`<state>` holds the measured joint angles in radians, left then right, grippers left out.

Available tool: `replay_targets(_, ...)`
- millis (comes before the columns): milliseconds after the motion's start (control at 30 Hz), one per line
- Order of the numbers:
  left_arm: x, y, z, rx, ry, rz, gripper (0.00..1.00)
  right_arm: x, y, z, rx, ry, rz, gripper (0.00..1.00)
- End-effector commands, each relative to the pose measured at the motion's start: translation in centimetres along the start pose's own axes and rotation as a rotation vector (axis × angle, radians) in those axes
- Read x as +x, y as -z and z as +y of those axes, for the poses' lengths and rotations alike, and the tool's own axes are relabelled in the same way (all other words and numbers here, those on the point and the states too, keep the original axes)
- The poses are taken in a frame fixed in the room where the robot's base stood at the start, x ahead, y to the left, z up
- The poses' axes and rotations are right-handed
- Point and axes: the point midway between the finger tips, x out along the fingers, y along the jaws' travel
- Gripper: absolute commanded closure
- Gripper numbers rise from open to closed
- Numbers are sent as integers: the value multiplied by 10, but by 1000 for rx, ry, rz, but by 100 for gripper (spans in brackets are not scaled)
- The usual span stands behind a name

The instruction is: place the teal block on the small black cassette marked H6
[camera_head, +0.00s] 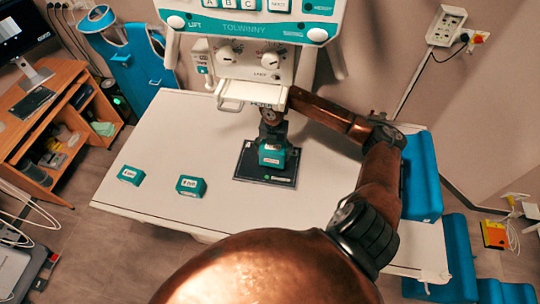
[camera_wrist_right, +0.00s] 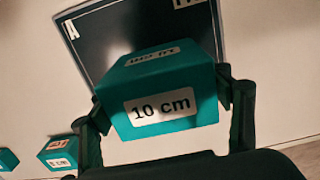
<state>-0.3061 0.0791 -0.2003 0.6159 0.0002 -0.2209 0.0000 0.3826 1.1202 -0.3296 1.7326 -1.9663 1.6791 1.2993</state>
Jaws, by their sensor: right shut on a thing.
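My right gripper (camera_head: 271,141) is shut on a teal block (camera_head: 270,158). In the right wrist view my right gripper's fingers hold the teal block (camera_wrist_right: 165,95) from both sides, and its white label reads "10 cm". The block is over the black cassette (camera_head: 249,164), which lies flat on the table; I cannot tell whether they touch. In the right wrist view the cassette (camera_wrist_right: 105,42) shows behind the block, with a white A at one corner and a cut-off marking at another; I cannot read H6. My left gripper is not in view.
Two other teal labelled blocks (camera_head: 131,176) (camera_head: 191,187) lie on the white table (camera_head: 150,208) to the left. The X-ray tube head (camera_head: 252,62) hangs close above the table's back edge. A blue cushion (camera_head: 422,175) stands at the right.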

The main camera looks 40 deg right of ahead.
Motion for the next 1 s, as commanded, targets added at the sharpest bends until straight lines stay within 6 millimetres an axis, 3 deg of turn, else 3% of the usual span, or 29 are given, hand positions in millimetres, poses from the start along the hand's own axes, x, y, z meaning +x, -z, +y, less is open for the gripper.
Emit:
replay_targets(100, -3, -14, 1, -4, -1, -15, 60, 15, -5, 14, -3, 0, 8, 75)
replay_targets(200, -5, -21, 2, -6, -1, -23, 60, 29, -5, 15, -4, 1, 9, 75)
replay_targets(267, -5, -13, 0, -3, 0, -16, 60, 34, -6, 14, -4, 1, 7, 75)
replay_targets(300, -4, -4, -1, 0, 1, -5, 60, 36, -6, 14, -4, 1, 6, 82)
replay_targets(500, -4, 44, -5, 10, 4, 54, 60, 35, -4, 8, 0, -1, 3, 82)
replay_targets(567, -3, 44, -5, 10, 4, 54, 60, 37, -5, 9, 0, 0, 4, 82)
replay_targets(667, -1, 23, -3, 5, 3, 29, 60, 41, -6, 11, -1, 1, 4, 82)
replay_targets(700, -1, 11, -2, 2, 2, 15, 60, 42, -6, 11, -2, 3, 6, 27)
replay_targets(833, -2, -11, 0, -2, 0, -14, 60, 41, -6, 12, -2, 3, 6, 18)
replay_targets(1000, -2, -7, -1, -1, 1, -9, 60, 41, -6, 11, -1, 3, 6, 11)
